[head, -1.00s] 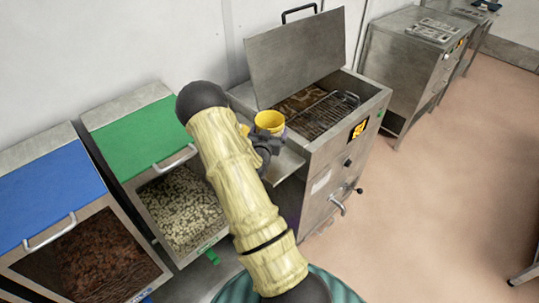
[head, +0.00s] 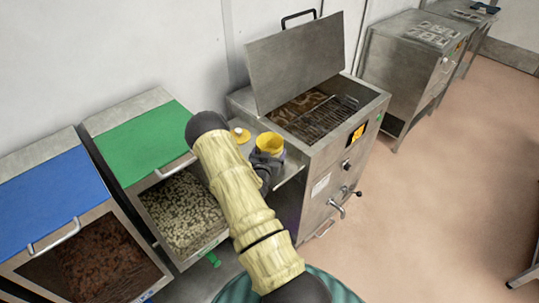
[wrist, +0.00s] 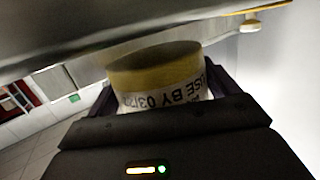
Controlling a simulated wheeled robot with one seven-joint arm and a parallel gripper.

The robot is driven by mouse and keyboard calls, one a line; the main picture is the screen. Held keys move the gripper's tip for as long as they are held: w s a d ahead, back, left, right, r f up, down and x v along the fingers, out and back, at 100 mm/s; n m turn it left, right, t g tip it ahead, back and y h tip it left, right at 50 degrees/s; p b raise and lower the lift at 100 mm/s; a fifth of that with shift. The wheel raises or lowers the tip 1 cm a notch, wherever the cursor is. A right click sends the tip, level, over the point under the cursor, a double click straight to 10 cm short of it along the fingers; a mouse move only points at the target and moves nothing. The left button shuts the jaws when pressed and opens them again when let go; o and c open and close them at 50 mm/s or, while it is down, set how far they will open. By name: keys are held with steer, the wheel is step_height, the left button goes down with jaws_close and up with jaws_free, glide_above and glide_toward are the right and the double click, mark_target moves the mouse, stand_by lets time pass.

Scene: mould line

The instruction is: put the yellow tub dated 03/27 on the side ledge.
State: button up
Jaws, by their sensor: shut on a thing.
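A yellow tub (head: 270,146), open at the top, is in my gripper (head: 267,161) at the left side of the steel tank, over or on the side ledge (head: 290,170). I cannot tell if its base touches the ledge. In the wrist view my gripper (wrist: 158,112) is shut around the tub (wrist: 155,72). Its white label reads "USE BY 03/" upside down, and the last digits are unclear. My arm hides part of the ledge.
A yellow lid with a white knob (head: 240,135) lies on the ledge behind the tub. The steel tank (head: 335,150) has its cover raised and a wire rack (head: 325,118) inside. Bins with a green lid (head: 140,135) and a blue lid (head: 50,195) stand left.

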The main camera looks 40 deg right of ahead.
steer(key=shift+f, duration=0.85)
steer(key=shift+f, duration=0.15)
steer(key=o, duration=1.1)
steer(key=shift+s+a, duration=0.25)
steer(key=shift+a, duration=0.1)
steer(key=b+v, duration=0.2)
steer(key=v, duration=0.9)
steer(key=shift+r+b, duration=0.2)
steer(key=shift+b, duration=0.15)
